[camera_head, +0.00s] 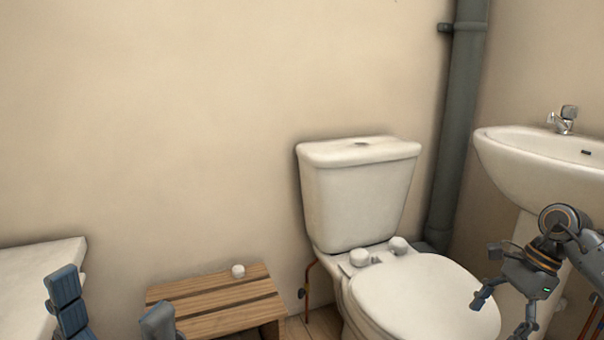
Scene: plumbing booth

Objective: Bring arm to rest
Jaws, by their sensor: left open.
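My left gripper (110,292) shows at the bottom left, with two blue-grey fingers wide apart and nothing between them. One finger is in front of the white surface at the left edge, the other in front of the wooden stool's near left side. My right gripper (499,320) hangs at the lower right, in front of the toilet seat's right side and the basin's pedestal. Its fingers point down and left, are spread apart and hold nothing visible. The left arm's links are out of view.
A white toilet (358,200) stands in the middle with white caps behind its lid. A basin (545,165) is at right, a grey pipe (460,120) behind. A white ledge (38,262) is at left.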

